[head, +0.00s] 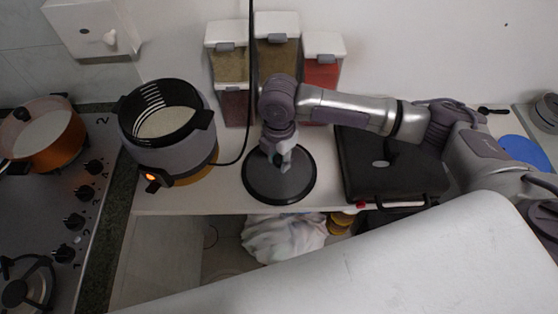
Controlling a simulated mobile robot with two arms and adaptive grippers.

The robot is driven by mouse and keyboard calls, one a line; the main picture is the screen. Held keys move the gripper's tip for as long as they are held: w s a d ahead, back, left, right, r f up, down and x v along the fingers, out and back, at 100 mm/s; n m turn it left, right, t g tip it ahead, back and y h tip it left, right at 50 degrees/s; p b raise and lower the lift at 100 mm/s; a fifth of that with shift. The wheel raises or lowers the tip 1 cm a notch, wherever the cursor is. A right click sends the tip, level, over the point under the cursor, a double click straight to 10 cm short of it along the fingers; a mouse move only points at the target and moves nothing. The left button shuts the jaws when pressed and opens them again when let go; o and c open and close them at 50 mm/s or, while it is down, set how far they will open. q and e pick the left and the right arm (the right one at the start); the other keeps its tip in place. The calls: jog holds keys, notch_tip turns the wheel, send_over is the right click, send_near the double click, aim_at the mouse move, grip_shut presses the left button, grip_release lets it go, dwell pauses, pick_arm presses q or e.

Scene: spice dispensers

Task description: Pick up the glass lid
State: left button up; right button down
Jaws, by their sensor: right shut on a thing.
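The glass lid (262,187) is a round dark disc with a black rim, near the front edge of the counter, between the rice cooker and a black grill. My right gripper (283,161) comes down over its middle and is shut on it, apparently at the knob. The fingers hide the knob. I cannot tell whether the lid rests on the counter or is slightly above it. My left gripper is not in view.
An open rice cooker (170,143) holding white contents, its orange light on, stands left of the lid. Spice dispensers (276,52) stand behind. A black grill (385,178) is to the right. The stove (62,245) with an orange pan (45,135) is at far left.

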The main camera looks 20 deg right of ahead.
aim_at(279, 158)
jog(key=shift+r, duration=0.5)
notch_tip(279, 158, up, 3)
jog(key=shift+w+f+b, duration=0.1)
jog(key=shift+f+b, duration=0.05)
jog(key=shift+b, duration=0.3)
jog(key=s+d+r+b, duration=0.2)
jog(key=s+d+r, duration=0.4)
jog(key=d, duration=0.5)
jog(key=a+m, duration=0.1)
jog(key=m, duration=0.7)
jog(key=s+a+m, duration=0.1)
jog(key=a+m, duration=0.1)
jog(key=m, duration=0.6)
jog(key=s+a+m, duration=0.1)
jog(key=a+m, duration=0.1)
jog(key=m, duration=0.5)
jog(key=shift+s+a+m, duration=0.15)
jog(key=shift+m, duration=0.25)
